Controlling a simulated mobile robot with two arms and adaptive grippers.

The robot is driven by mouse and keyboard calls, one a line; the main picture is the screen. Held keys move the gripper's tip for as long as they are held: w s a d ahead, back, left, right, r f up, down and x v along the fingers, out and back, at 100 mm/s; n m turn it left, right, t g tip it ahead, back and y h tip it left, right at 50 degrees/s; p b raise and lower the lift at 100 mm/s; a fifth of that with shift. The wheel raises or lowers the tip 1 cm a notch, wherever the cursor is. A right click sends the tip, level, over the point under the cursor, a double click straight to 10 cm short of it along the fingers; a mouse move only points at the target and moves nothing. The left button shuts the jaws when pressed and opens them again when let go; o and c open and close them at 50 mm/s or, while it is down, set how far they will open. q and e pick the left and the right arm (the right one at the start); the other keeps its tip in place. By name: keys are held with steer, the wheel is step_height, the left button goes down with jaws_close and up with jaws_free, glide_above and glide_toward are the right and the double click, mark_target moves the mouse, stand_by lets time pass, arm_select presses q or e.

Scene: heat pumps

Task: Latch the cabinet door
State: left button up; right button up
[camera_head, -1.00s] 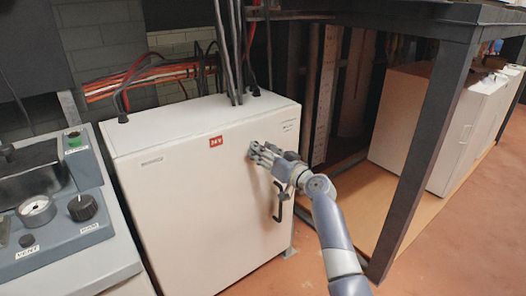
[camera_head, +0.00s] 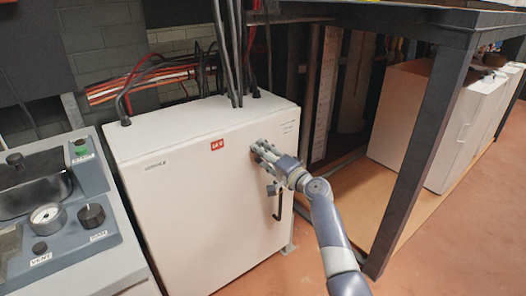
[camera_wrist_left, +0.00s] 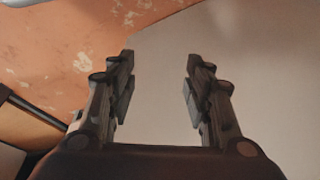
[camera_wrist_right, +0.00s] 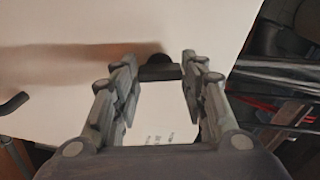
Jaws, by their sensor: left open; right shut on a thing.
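The white cabinet (camera_head: 205,215) stands in the middle of the head view. Its front door looks flush with the body, though a small gap cannot be ruled out. A black handle (camera_head: 279,205) is low on the door's right side; its end shows in the right wrist view (camera_wrist_right: 12,103). My right gripper (camera_head: 260,152) is at the door's upper right. In the right wrist view it is shut on a small black latch piece (camera_wrist_right: 160,70) between its fingertips. My left gripper (camera_wrist_left: 158,65) is open and empty, beside a pale surface; it is outside the head view.
Black cables (camera_head: 232,55) rise from the cabinet's top. A grey control panel (camera_head: 70,215) stands close on the left. A dark table leg (camera_head: 420,155) stands to the right, with white cabinets (camera_head: 420,125) behind it. The reddish floor (camera_head: 465,235) is clear at the lower right.

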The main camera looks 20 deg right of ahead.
arm_select(q)
steer(key=shift+s+f+p, duration=0.15)
steer(key=shift+f+p, duration=0.5)
steer(key=shift+f, duration=2.25)
arm_select(e)
steer(key=shift+m, duration=1.8)
steer(key=o, duration=1.1)
steer(key=shift+c, duration=0.2)
steer(key=shift+s+d, duration=0.1)
steer(key=v, duration=1.1)
steer(key=shift+s, duration=0.4)
steer(key=shift+d, duration=0.1)
